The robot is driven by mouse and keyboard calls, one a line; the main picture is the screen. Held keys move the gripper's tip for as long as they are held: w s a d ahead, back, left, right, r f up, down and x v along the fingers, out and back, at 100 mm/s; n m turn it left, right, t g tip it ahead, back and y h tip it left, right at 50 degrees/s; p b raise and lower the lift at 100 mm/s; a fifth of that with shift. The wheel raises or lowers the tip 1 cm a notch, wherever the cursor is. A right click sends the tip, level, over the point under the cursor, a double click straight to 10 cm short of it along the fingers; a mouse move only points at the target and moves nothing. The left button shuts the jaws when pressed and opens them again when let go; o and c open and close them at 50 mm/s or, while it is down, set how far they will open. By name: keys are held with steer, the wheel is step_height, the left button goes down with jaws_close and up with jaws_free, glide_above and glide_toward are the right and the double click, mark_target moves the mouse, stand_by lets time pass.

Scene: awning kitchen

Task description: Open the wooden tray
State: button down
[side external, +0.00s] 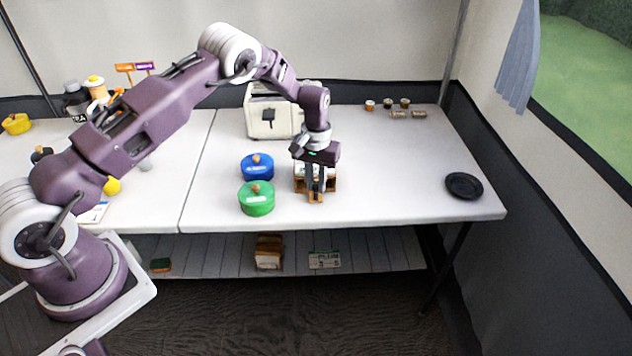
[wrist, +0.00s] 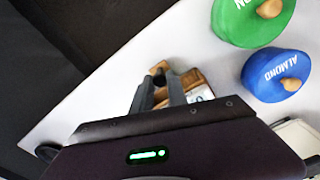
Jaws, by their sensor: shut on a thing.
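The wooden tray (side external: 330,185) is a small brown box on the white table, right of the green and blue lidded pots. In the wrist view, part of its wood (wrist: 192,79) shows beside my fingers, with a whitish patch on it. My gripper (side external: 315,192) reaches down over the tray's front side and is shut on it. In the wrist view my gripper (wrist: 160,80) has a small dark piece between its fingertips. My fingers and wrist hide much of the tray, so the exact part held is unclear.
The green pot (side external: 257,198) and blue pot (side external: 257,167) stand close on the left. A cream toaster-like appliance (side external: 273,115) is behind. Small jars (side external: 388,104) stand at the back right. A black plate (side external: 464,186) lies far right. The table between tray and plate is clear.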

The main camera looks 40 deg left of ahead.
steer(key=s+d, duration=0.6)
steer(key=shift+s+d, duration=0.3)
steer(key=shift+d, duration=0.05)
steer(key=c, duration=1.3)
jaws_free()
steer(key=shift+r, duration=0.15)
step_height(320, 180, up, 7)
